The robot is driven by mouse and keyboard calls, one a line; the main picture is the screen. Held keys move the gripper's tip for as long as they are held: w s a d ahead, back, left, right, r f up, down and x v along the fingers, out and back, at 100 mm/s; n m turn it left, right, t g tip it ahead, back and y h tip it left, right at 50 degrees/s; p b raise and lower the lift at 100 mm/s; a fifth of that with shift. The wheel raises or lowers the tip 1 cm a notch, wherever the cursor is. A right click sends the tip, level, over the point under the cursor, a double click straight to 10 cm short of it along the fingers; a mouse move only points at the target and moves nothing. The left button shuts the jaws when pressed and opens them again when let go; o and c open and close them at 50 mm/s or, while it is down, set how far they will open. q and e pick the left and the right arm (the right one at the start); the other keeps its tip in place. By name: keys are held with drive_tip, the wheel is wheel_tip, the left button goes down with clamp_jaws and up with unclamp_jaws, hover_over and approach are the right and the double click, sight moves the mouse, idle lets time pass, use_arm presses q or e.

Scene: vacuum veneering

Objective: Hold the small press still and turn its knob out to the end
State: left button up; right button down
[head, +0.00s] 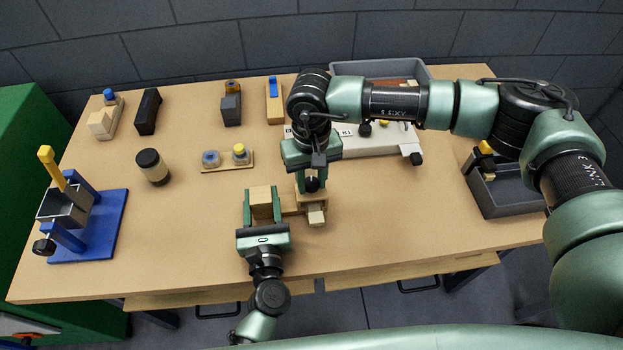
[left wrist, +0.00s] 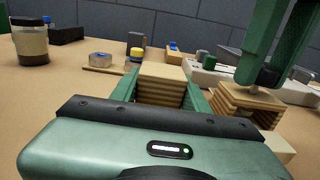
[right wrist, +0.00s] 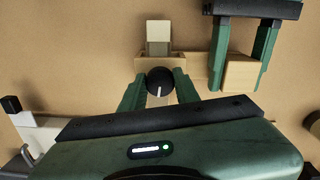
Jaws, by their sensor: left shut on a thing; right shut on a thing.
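The small press is light wood, with a block at one end and a stepped part (head: 317,215) at the other, standing on the table. Its black knob (head: 312,185) is on top; the right wrist view shows the knob (right wrist: 160,80) from above with a white line on it. My left gripper (head: 262,204) is shut on the press's wooden end block (left wrist: 162,90), at the left. My right gripper (right wrist: 160,92) comes from above and is shut on the knob, a finger on each side. The fingers hide part of the knob in the head view.
A blue-based press (head: 85,235) with a yellow handle stands at the left. A brown-black jar (head: 152,166), a wooden holder (head: 228,167) with small pots, and a pale machine (head: 385,142) stand behind. A grey bin (head: 507,195) is at the right. The front middle table is clear.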

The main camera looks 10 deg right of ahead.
sight(311, 182)
drive_tip(key=shift+s+d+f, duration=0.1)
drive_tip(key=shift+f, duration=0.15)
drive_tip(key=c, duration=1)
unclamp_jaws()
drive_tip(key=shift+c, duration=0.2)
drive_tip(key=shift+r, duration=0.2)
wheel_tip(311, 182, up, 12)
drive_tip(key=shift+f, duration=0.15)
